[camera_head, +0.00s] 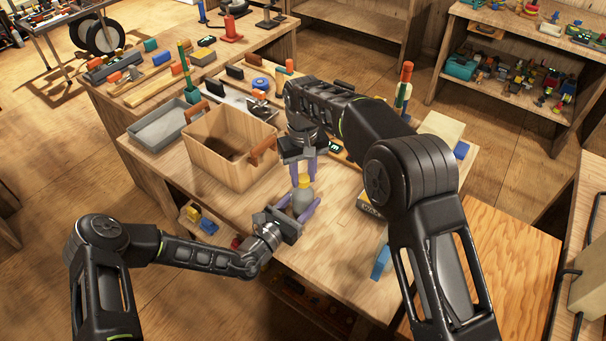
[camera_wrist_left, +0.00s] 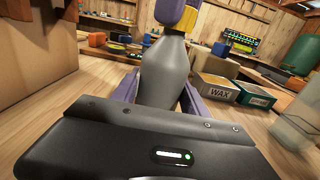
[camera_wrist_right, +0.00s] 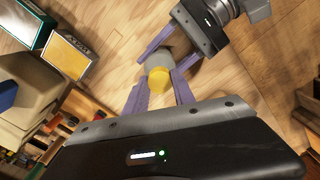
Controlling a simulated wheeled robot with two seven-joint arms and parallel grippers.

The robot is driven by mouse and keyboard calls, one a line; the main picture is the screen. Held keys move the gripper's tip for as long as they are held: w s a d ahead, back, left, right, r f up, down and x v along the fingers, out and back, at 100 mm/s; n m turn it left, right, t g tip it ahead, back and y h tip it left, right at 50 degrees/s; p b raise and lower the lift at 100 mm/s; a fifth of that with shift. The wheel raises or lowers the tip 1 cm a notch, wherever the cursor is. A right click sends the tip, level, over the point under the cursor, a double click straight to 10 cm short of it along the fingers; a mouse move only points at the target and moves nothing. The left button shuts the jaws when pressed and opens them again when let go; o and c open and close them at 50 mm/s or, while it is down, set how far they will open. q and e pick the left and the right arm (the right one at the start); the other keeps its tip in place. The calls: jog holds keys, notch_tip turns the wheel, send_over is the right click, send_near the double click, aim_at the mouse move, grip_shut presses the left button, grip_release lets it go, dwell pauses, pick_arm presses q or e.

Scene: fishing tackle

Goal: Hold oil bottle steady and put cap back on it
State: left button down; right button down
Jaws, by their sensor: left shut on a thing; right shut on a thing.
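The grey oil bottle (camera_head: 302,201) stands upright near the table's front edge; its tapered body fills the middle of the left wrist view (camera_wrist_left: 164,72). My left gripper (camera_head: 299,207) is shut on its body from the front, one purple finger on each side. The yellow cap (camera_head: 304,181) is at the top of the bottle, and it also shows in the right wrist view (camera_wrist_right: 158,80). My right gripper (camera_head: 303,168) comes from above and is shut on the cap. Cap and neck look lined up; whether the cap is fully seated I cannot tell.
A wooden crate (camera_head: 212,161) with brown handles stands to the left, with a grey tray (camera_head: 161,124) beyond it. Small boxes, including a wax box (camera_wrist_left: 214,88), lie right of the bottle. A blue object (camera_head: 381,262) lies near the front edge. Bare tabletop lies between.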

jog(key=c, duration=1)
grip_release()
jog(key=shift+o, duration=0.2)
notch_tip(320, 180, up, 8)
jog(key=shift+f, duration=0.25)
pick_arm(q)
jog(key=c, duration=0.5)
grip_release()
jog(key=shift+s+a, duration=0.1)
